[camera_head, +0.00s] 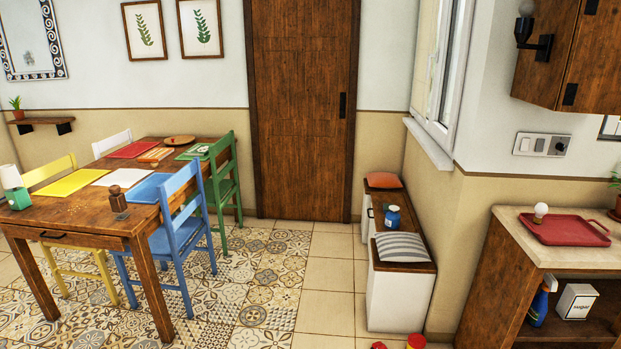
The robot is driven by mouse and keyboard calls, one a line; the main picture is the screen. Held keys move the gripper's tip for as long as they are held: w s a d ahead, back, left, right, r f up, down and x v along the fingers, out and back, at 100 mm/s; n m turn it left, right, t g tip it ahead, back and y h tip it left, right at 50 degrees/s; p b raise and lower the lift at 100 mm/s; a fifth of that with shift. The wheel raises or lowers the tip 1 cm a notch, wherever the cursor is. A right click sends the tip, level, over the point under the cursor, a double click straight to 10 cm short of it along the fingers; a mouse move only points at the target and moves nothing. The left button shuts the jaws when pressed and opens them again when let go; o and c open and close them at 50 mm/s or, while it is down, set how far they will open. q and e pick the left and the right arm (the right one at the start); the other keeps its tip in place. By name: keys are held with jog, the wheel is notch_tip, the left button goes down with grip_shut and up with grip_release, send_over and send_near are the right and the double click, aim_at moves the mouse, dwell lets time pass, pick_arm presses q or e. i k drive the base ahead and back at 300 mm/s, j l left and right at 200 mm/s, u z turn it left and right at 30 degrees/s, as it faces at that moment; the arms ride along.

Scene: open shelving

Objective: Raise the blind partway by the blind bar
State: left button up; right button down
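No blind or blind bar can be made out in the head view. A white-framed window (443,62) is set in the wall right of the door, seen at a steep angle and cut off by the top edge. A white sill (429,145) runs below it. Neither of my grippers is in view.
A wooden bench (399,302) with cushions and a blue jar (393,217) stands below the window. A counter (510,222) with a red tray (564,229) is at right. A dining table (80,215) with chairs is at left. Tiled floor (325,285) is free in the middle.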

aim_at(418, 87)
jog(key=i+u, duration=0.15)
jog(key=i, duration=0.65)
jog(key=i+l+u, duration=0.1)
jog(key=i, duration=0.65)
jog(key=i+l+u, duration=0.15)
jog(key=i, duration=0.6)
jog(key=i+l+z, duration=0.2)
jog(key=i, duration=0.4)
jog(key=i+j+z, duration=0.25)
jog(key=i, duration=0.3)
jog(key=i+z, duration=0.2)
jog(key=i, duration=0.4)
jog(key=i+j+z, duration=0.2)
jog(key=i, duration=0.35)
